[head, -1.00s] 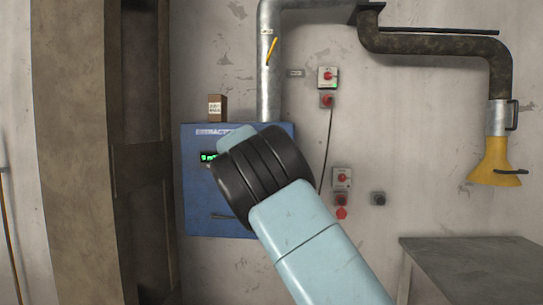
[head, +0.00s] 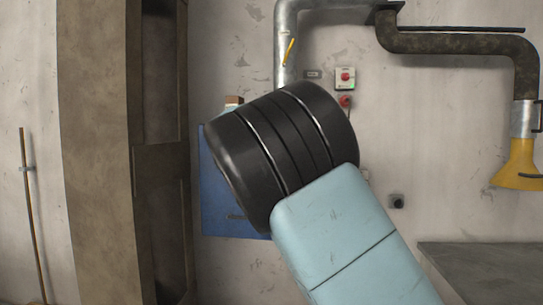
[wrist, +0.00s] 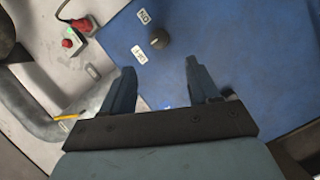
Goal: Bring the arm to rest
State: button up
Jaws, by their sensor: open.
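My gripper (wrist: 158,88) shows in the wrist view with its two fingers apart and nothing between them. Beyond the fingers is the blue cabinet face (wrist: 215,50) with a black knob (wrist: 159,38) and small white labels. In the head view my arm's pale blue link and black joint stand in front of the blue cabinet (head: 222,205) and hide most of it. My gripper itself is hidden behind the arm there. I cannot tell the exact gap between the fingers and the cabinet.
A grey duct (head: 287,50) rises behind the cabinet; a dark pipe (head: 455,43) ends in a yellow hood (head: 516,168). Wall switches (head: 345,78) sit right of the cabinet. A grey bench (head: 480,268) stands lower right. A brown column (head: 95,150) stands left.

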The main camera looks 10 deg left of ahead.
jog(key=shift+s, duration=0.15)
jog(key=shift+d, duration=0.1)
jog(key=s+d+f+m+g, duration=0.2)
jog(key=d+f+g, duration=0.15)
jog(key=d, duration=0.85)
jog(key=s+d+f+m+g, duration=0.2)
jog(key=d+f+g, duration=0.15)
jog(key=d, duration=0.95)
jog(key=s+d+f+m+g+y, duration=0.1)
jog(key=s+d+f+m+y, duration=0.1)
jog(key=s+d, duration=0.5)
jog(key=s+d+f+m+g+y, duration=0.1)
jog(key=s+d, duration=0.2)
jog(key=s, duration=0.6)
jog(key=s+d+f+g+y, duration=0.1)
jog(key=s+d+y, duration=0.15)
jog(key=s, duration=0.55)
jog(key=s+a+f, duration=0.1)
jog(key=s+f, duration=0.2)
jog(key=s, duration=0.6)
jog(key=s+f+m, duration=0.1)
jog(key=s+f, duration=0.2)
jog(key=s, duration=0.7)
jog(key=shift+a+m+y, duration=0.3)
jog(key=shift+a+y, duration=0.05)
jog(key=shift+a, duration=0.05)
